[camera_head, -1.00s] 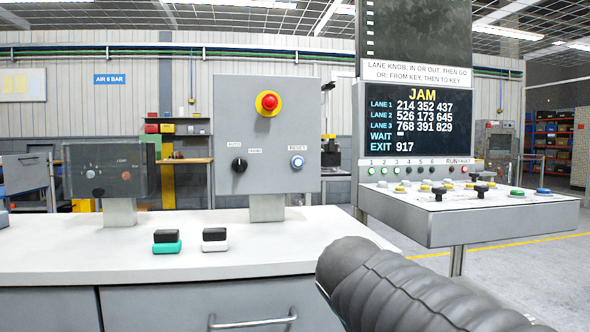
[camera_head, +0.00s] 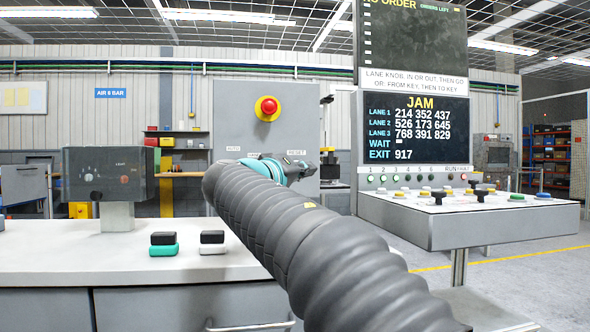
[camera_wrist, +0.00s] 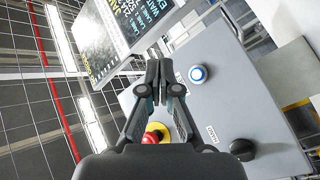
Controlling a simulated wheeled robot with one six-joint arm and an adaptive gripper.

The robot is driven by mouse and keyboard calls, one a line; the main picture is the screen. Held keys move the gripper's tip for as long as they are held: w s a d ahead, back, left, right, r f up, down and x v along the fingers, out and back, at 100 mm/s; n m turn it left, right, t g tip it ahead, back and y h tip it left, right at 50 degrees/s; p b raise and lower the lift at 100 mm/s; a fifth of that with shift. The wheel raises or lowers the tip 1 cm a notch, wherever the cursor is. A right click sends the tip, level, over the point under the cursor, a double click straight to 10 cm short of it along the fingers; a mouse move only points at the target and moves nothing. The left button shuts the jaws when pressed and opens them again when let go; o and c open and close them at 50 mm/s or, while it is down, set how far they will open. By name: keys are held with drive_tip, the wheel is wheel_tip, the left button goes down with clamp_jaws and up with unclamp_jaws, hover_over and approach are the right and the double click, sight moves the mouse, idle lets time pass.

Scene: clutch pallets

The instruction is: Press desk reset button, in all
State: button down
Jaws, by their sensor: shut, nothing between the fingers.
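The reset button is a blue-and-white round button (camera_wrist: 198,74) on the grey control box (camera_wrist: 232,90) in the wrist view. My gripper (camera_wrist: 158,66) is shut and empty there, its tips just left of the button in the picture and apart from it; the depth gap is unclear.
A red emergency stop (camera_head: 268,107) sits high on the same box; it is partly behind my fingers in the wrist view. A black selector knob (camera_wrist: 242,150) is also there. A sloped console (camera_head: 470,212) with several buttons stands right, below the JAM screen (camera_head: 415,130).

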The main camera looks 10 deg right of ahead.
drive_tip(key=w+p, duration=0.5)
drive_tip(key=w, duration=0.3)
drive_tip(key=shift+w+p, duration=0.3)
drive_tip(key=shift+w, duration=0.1)
drive_tip(key=shift+w, duration=0.15)
idle(1.3)
drive_tip(key=shift+w, duration=0.25)
